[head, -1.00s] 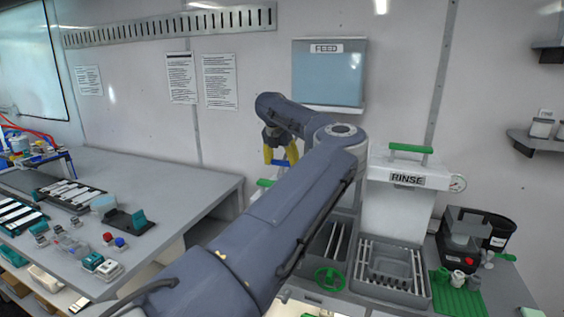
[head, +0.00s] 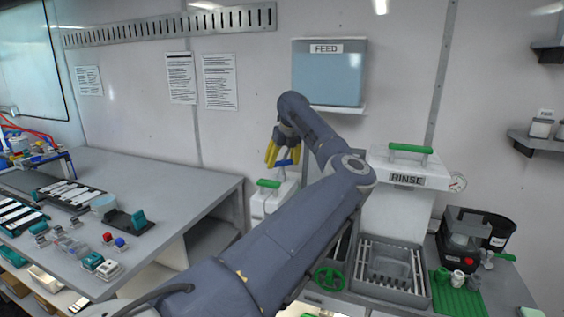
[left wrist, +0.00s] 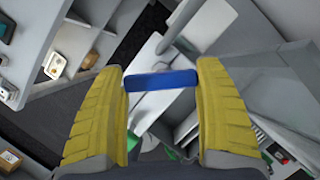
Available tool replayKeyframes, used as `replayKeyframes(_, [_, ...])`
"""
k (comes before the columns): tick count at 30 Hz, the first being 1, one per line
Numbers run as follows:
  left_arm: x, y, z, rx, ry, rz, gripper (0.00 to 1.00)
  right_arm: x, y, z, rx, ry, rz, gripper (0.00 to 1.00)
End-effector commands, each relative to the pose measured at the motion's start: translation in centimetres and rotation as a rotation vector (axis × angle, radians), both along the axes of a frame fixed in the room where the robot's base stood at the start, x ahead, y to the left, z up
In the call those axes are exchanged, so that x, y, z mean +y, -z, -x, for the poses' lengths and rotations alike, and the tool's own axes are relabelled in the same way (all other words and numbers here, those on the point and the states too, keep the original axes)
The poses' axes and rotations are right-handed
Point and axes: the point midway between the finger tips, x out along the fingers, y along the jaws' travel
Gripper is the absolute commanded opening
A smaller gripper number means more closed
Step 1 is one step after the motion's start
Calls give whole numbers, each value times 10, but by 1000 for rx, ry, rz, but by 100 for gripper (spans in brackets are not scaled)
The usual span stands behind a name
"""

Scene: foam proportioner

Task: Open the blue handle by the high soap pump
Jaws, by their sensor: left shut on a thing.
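The blue handle (head: 286,162) is a short bar low beside my left gripper's fingers in the head view. My left gripper (head: 272,152) has yellow ribbed fingers and points down above the white housing by the grey table's right edge. In the left wrist view the blue handle (left wrist: 161,80) lies crosswise between the two fingertips of my left gripper (left wrist: 161,85), which are shut on its ends. A white pump-like body (left wrist: 160,50) shows below it. My forearm hides part of the area under the handle. My right gripper is not in view.
A white container with a green handle (head: 268,184) stands just below the gripper. The RINSE unit (head: 405,180) and a sink rack (head: 388,268) are to the right. The FEED tank (head: 328,75) hangs behind. The grey table (head: 170,185) carries several small parts.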

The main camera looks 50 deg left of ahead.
Motion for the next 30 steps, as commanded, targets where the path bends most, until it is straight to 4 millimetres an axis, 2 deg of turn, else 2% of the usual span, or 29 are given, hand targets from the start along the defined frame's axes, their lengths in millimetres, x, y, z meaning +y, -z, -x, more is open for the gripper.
replayKeyframes(18, [2,0,0,2,-553,-2,42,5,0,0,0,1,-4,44])
replayKeyframes(30, [1,1,0,0,-757,0,42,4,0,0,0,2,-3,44])
